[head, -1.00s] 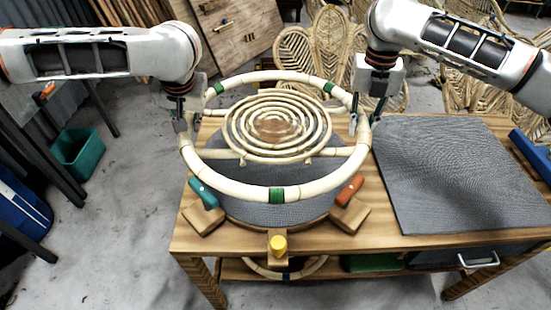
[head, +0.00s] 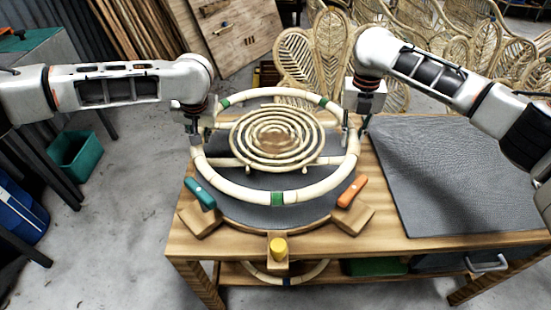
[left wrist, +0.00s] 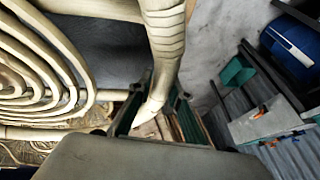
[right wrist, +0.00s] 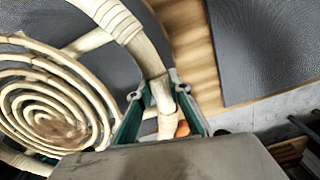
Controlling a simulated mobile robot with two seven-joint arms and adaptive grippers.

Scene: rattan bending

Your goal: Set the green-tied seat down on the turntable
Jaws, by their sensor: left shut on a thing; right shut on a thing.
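The green-tied seat (head: 240,192) is a pale rattan hoop with a coiled spiral in its middle and green bands. It hangs roughly level over the turntable (head: 300,214), a grey-topped disc on the wooden table. I cannot tell whether any part touches it. My left gripper (head: 194,132) is shut on the hoop's left side, and the left wrist view shows the hoop (left wrist: 165,45) between its fingers. My right gripper (head: 355,126) is shut on the hoop's right side, and the right wrist view shows the hoop (right wrist: 150,60) there. The seat hides much of the turntable.
Teal (head: 200,193) and orange (head: 352,191) handles on wooden blocks flank the turntable's front, with a yellow knob (head: 278,247) at front centre. A grey mat (head: 460,180) covers the table's right. Another hoop (head: 290,279) lies on the lower shelf. Woven chair backs stand behind.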

